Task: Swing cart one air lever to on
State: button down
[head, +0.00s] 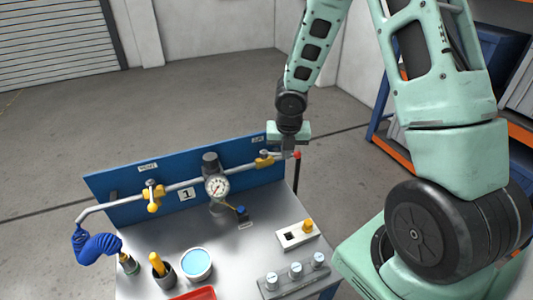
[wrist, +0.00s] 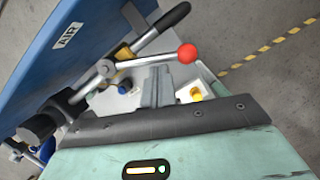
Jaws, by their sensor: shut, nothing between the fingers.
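The air lever is a grey bar with a red ball knob, which shows in the wrist view (wrist: 187,53) and in the head view (head: 297,154). It sits on a yellow valve (head: 264,160) at the right end of the pipe, below the AIR label (wrist: 67,36). In the wrist view the bar slants away from the pipe at an angle. My gripper (wrist: 158,88) is shut and empty, close to the lever on the knob half of its bar. I cannot tell whether the fingertips touch it. In the head view my gripper (head: 288,151) partly covers the lever.
The blue panel (head: 115,185) stands along the cart's back edge. A pressure gauge (head: 217,186), a second yellow valve (head: 153,195) and a blue coiled hose (head: 95,247) are on the pipe. Cups and a grey block (head: 294,276) stand on the cart top. Shelving stands at right.

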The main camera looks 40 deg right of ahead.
jog(key=shift+w+d+p, duration=1)
jog(key=shift+w+p, duration=0.05)
jog(key=shift+p, duration=0.45)
